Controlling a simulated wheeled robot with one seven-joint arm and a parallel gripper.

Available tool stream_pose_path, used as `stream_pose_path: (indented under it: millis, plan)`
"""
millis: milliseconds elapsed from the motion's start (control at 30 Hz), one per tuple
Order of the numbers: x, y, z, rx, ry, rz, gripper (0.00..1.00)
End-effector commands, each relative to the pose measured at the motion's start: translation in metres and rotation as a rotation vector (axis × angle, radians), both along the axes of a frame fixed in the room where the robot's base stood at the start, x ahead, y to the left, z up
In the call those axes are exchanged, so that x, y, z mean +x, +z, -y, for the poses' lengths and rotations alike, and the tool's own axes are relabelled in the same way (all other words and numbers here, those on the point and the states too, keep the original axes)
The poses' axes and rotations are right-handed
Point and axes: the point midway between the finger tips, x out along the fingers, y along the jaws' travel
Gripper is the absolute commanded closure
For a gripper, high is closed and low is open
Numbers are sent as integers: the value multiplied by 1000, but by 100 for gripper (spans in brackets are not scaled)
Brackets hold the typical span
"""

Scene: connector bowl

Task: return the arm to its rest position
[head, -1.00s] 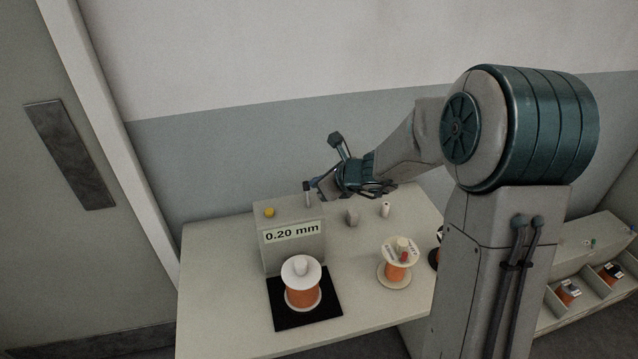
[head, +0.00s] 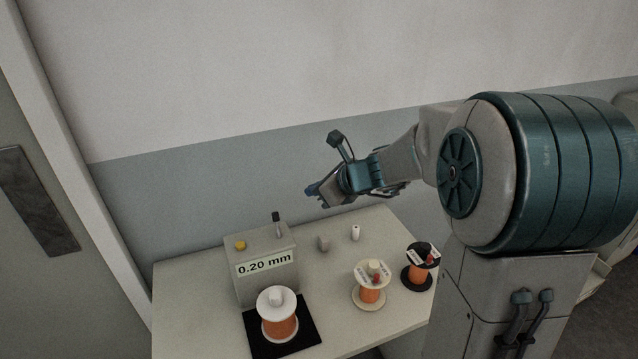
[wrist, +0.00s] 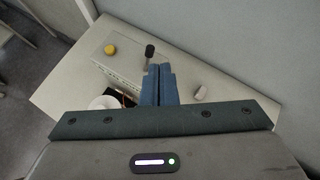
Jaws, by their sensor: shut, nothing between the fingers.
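My gripper (head: 318,194) is raised above the back of the table, in front of the wall, on my bent arm. In the wrist view its two blue fingers (wrist: 159,84) are together with nothing between them. It touches nothing that I can see. The grey box labelled "0.20 mm" (head: 266,285) stands below and to the left of it, with a yellow button and a black-tipped lever on top.
A white-topped spool (head: 278,327) of orange wire stands on a black mat (head: 254,341). A cream-topped spool (head: 370,296) and a black-topped spool (head: 417,278) stand to the right.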

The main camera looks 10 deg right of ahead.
Motion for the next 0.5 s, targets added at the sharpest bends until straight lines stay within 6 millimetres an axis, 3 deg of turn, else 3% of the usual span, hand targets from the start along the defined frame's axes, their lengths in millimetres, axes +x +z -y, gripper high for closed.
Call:
stream_pose_path:
  millis: [167,500]
  plan:
    - [-1,10,7,0,-2,0,100]
    - [-2,11,8,-3,-1,1,100]
